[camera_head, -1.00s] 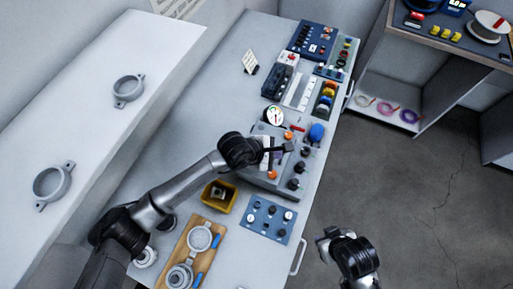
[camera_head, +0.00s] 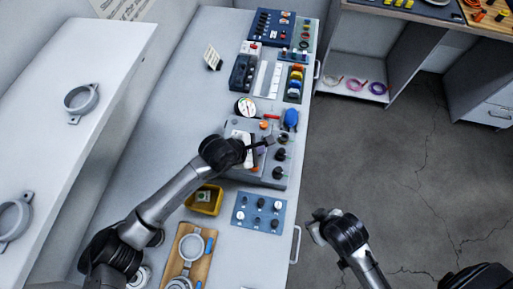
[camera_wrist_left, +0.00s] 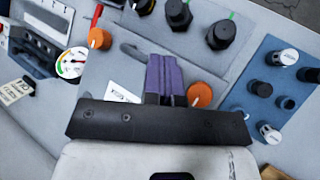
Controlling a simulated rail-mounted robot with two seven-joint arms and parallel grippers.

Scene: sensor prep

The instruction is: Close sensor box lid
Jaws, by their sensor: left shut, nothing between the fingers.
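My left gripper (camera_head: 262,144) is over a grey panel unit (camera_head: 262,180) with orange and black knobs. In the left wrist view its two purple fingers (camera_wrist_left: 164,76) lie together with nothing between them, above the grey panel face between two orange knobs. Whether they touch the panel I cannot tell. A small yellow box (camera_head: 207,210) stands on the bench, left of and nearer than the panel, with a pale item inside it. I cannot make out a sensor box lid for certain. My right gripper (camera_head: 318,226) is over the floor, right of the bench; its fingers are unclear.
A blue plate with several knobs (camera_head: 258,212) lies nearer than the panel. A round gauge (camera_head: 245,107) and a blue bulb (camera_head: 290,118) stand at its far side. A wooden board (camera_head: 201,270) holds metal rings. The bench's left part (camera_head: 165,120) is mostly clear.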

